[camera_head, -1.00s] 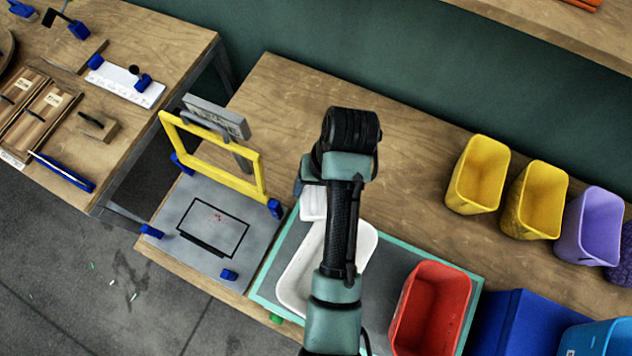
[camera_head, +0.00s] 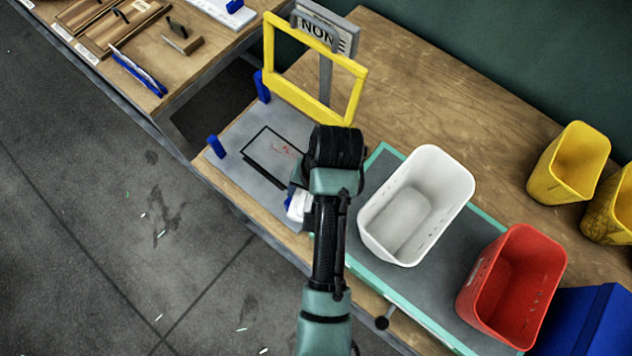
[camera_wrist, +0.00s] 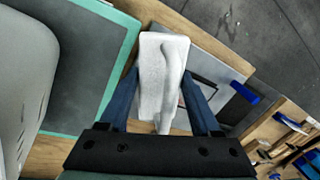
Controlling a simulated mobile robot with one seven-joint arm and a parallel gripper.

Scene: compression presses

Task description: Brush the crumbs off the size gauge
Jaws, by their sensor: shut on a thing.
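The size gauge is a grey plate (camera_head: 236,172) with a black rectangle drawn on it and a yellow upright frame (camera_head: 357,92) at its back. Small red crumbs (camera_head: 285,150) lie inside the rectangle. My arm hides the plate's right part. My gripper (camera_wrist: 160,82) is shut on a white brush (camera_wrist: 152,75), held between its blue fingers. In the head view the brush (camera_head: 297,207) shows just left of my wrist, near the plate's front right side. In the wrist view the plate (camera_wrist: 205,48) lies beyond and right of the brush. I cannot tell whether they touch.
A white bin (camera_head: 375,232) and a red bin (camera_head: 480,290) stand on the teal-edged mat (camera_head: 372,262) to the right. A grey sign reading NONE (camera_head: 320,32) stands behind the yellow frame. Yellow bins (camera_head: 553,180) are farther right. The table behind the mat is clear.

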